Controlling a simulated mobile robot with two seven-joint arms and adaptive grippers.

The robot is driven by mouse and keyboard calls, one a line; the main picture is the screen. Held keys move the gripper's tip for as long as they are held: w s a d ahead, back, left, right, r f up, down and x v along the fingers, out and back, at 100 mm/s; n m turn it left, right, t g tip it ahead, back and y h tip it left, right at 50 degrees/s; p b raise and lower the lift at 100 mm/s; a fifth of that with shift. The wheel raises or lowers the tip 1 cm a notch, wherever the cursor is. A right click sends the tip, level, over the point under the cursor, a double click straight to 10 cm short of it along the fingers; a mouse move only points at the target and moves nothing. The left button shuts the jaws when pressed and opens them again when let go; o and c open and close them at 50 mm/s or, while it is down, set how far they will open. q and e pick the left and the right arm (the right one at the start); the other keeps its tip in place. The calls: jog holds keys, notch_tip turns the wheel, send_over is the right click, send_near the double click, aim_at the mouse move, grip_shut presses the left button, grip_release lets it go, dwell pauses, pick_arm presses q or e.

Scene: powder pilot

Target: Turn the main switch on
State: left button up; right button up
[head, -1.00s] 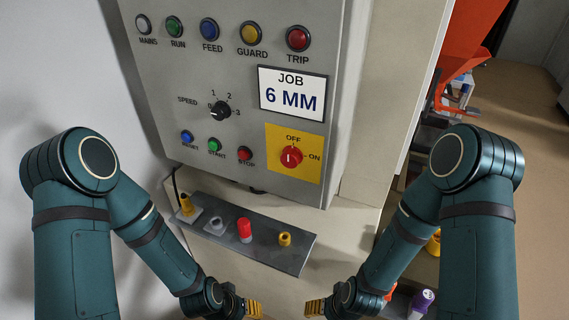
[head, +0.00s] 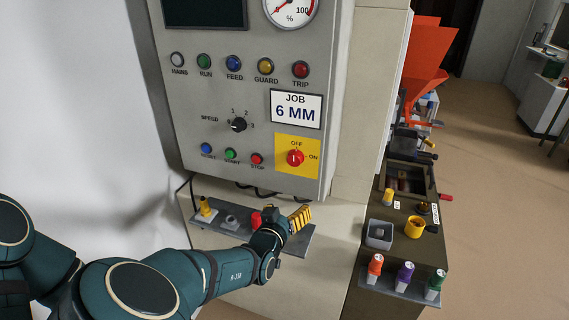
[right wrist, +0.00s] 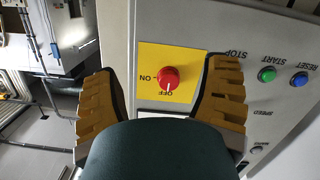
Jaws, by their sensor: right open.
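The main switch is a red rotary knob (head: 295,158) on a yellow plate (head: 283,172) low on the right of the grey cabinet front. Its white mark points to OFF. My right gripper (head: 286,216) is open and empty, just below the plate in the head view. In the right wrist view, which is upside down, the red knob (right wrist: 168,78) lies between the two spread yellow fingers, with its mark towards OFF. I see no finger clearly touching it. My left gripper is out of view.
A shelf (head: 297,240) with small knobs runs under the cabinet, partly behind my right gripper. START (head: 230,154) and STOP (head: 257,159) buttons sit left of the plate. A dark bench (head: 420,262) with bottles stands to the right. Floor is clear further right.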

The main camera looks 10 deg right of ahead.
jog(key=t, duration=0.2)
send_near(294, 162)
jog(key=a+v, duration=0.1)
jog(key=v, duration=0.3)
jog(key=shift+m+h, duration=0.4)
jog(key=x, duration=1.4)
jog(key=shift+w+d+f, duration=0.25)
jog(key=shift+w+d, duration=0.05)
jog(key=shift+d, duration=0.05)
jog(key=c, duration=1.2)
